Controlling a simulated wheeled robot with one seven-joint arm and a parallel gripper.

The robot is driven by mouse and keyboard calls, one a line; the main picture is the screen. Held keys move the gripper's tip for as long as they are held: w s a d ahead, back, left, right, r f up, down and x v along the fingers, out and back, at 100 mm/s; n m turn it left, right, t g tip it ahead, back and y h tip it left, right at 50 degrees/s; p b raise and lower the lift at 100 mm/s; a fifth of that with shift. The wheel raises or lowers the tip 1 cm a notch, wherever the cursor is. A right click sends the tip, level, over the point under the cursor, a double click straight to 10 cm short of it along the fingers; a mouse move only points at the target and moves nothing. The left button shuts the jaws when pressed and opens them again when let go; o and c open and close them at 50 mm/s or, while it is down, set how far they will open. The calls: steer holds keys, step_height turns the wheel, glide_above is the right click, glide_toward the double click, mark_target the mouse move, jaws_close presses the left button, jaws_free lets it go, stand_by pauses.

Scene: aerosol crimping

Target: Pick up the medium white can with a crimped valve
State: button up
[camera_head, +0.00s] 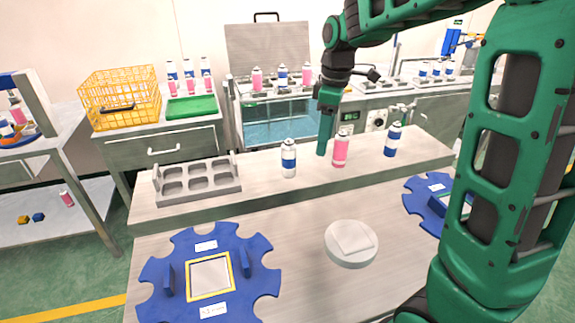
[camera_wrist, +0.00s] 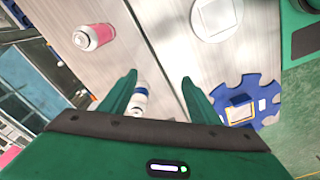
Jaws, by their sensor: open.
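A white can with a blue band (camera_head: 288,160) stands upright on the raised shelf of the workbench, left of my gripper in the head view. My gripper (camera_head: 323,148) points down above the shelf, between this can and a pink can (camera_head: 341,149). In the wrist view my gripper (camera_wrist: 158,77) is open and empty. The white can (camera_wrist: 140,98) shows beyond the fingers, nearer the left one and partly hidden by it and the gripper body. Its valve is too small to judge.
A blue-banded white can (camera_head: 392,140) stands right of the pink can. A grey rack (camera_head: 197,184) with empty pockets is at the shelf's left. A blue notched disc (camera_head: 178,263) and a white round fixture (camera_head: 340,258) lie in front. The pink can also shows in the wrist view (camera_wrist: 95,36).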

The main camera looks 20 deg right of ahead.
mark_target(289, 142)
steer(key=w+a+f+n, duration=0.1)
steer(key=w+a+n, duration=0.1)
steer(key=w, duration=0.1)
steer(key=w+a+f+n, duration=0.1)
steer(key=w+a+n, duration=0.1)
steer(key=w, duration=0.1)
steer(key=w+a+f+n, duration=0.1)
steer(key=w+a+n, duration=0.1)
steer(key=w+a, duration=0.1)
steer(key=shift+f, duration=0.2)
steer(key=shift+h, duration=0.3)
steer(key=f, duration=1.1)
steer(key=shift+w+d+f, duration=0.1)
steer(key=shift+w+d, duration=0.1)
steer(key=shift+w, duration=0.05)
steer(key=c, duration=1.1)
